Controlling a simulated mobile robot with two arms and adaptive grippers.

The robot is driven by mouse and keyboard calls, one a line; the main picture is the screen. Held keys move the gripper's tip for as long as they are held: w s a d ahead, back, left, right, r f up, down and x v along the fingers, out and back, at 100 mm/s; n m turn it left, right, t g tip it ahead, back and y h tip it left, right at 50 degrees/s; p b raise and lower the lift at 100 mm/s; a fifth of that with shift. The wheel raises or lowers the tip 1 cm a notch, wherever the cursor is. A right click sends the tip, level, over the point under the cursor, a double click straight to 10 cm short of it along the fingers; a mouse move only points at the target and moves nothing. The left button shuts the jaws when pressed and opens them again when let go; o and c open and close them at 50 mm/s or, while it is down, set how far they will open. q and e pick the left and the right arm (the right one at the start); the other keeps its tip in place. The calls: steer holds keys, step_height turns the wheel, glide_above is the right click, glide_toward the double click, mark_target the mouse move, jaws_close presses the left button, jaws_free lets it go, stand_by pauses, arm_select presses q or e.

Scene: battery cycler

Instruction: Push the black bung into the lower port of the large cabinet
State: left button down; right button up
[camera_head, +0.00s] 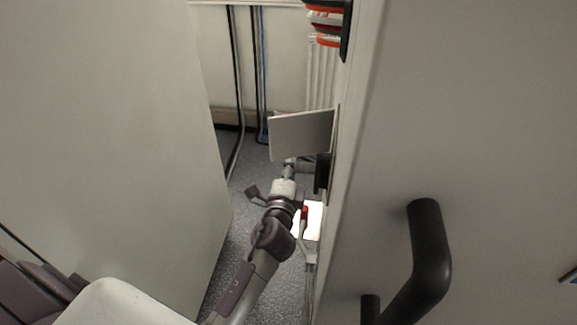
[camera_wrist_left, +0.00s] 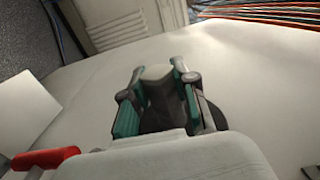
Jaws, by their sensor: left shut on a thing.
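The large cabinet (camera_head: 480,150) fills the right of the head view, and its pale face (camera_wrist_left: 265,85) fills much of the left wrist view. My left gripper (camera_head: 308,166) is at the side of this cabinet, below a pale flap. In the left wrist view my left gripper (camera_wrist_left: 158,97) has its teal-padded fingers closed on both sides of a dark piece, seemingly the black bung (camera_wrist_left: 158,112). A black part (camera_head: 322,172) shows at the cabinet side by the fingertips; I cannot tell whether it is bung or port. The lower port's opening is hidden. My right gripper is not in view.
The pale flap (camera_head: 300,135) sticks out just above my left gripper. A red-tipped part (camera_head: 305,213) is close below. Orange and red cables (camera_head: 328,22) are higher up. A pale cabinet (camera_head: 110,130) on the left leaves a narrow gap. A black handle (camera_head: 430,250) juts out in front.

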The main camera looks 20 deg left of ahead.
arm_select(q)
steer(key=shift+w+d+b, duration=0.25)
steer(key=shift+d+b, duration=0.1)
steer(key=shift+d, duration=0.6)
stand_by(0.5)
jaws_free()
stand_by(0.4)
steer(key=shift+s, duration=0.1)
steer(key=shift+b+v, duration=0.3)
steer(key=shift+v, duration=2.4)
steer(key=shift+b+v, duration=0.75)
steer(key=shift+v, duration=2.05)
